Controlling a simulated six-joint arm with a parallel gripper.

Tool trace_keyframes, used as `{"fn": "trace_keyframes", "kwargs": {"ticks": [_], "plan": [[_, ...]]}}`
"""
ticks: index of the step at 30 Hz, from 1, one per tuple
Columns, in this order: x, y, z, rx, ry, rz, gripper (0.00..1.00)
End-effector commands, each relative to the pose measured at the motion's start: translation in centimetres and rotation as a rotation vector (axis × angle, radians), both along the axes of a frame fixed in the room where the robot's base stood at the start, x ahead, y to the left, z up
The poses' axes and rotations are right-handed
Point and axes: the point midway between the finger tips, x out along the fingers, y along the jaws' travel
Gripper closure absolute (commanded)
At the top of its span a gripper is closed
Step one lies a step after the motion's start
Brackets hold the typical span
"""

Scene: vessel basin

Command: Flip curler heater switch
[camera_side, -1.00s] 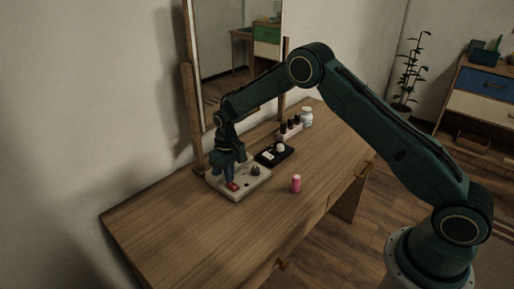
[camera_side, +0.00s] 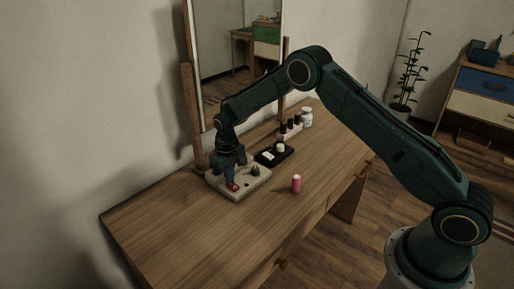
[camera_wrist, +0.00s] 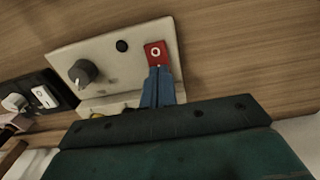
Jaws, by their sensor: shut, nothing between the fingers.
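The curler heater is a pale box (camera_side: 256,183) on the wooden table in front of the mirror. Its red switch (camera_wrist: 155,52) with a white ring shows in the wrist view, and as a small red spot (camera_side: 234,187) in the side view. A dark knob (camera_wrist: 82,73) and a small black round spot (camera_wrist: 122,46) are on the same panel. My gripper (camera_wrist: 160,74) is shut and empty, its blue fingers pointing down at the switch. The fingertips overlap the switch's near edge in the wrist view; I cannot tell whether they touch it. The fingers hide part of the panel.
A black tray (camera_side: 287,157) with small items stands behind the box. Dark-capped bottles (camera_side: 290,126) and a pale jar (camera_side: 307,117) are farther back. A pink cylinder (camera_side: 296,184) stands to the right of the box. The table's front left is clear.

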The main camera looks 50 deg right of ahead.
Motion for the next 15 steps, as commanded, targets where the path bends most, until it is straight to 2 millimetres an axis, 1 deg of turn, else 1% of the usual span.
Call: {"fn": "trace_keyframes", "kwargs": {"ticks": [10,15], "plan": [[-0.06,0.00,-0.44,0.000,0.002,0.000,1.00],[-0.09,0.00,-0.29,0.000,0.003,0.000,1.00]]}}
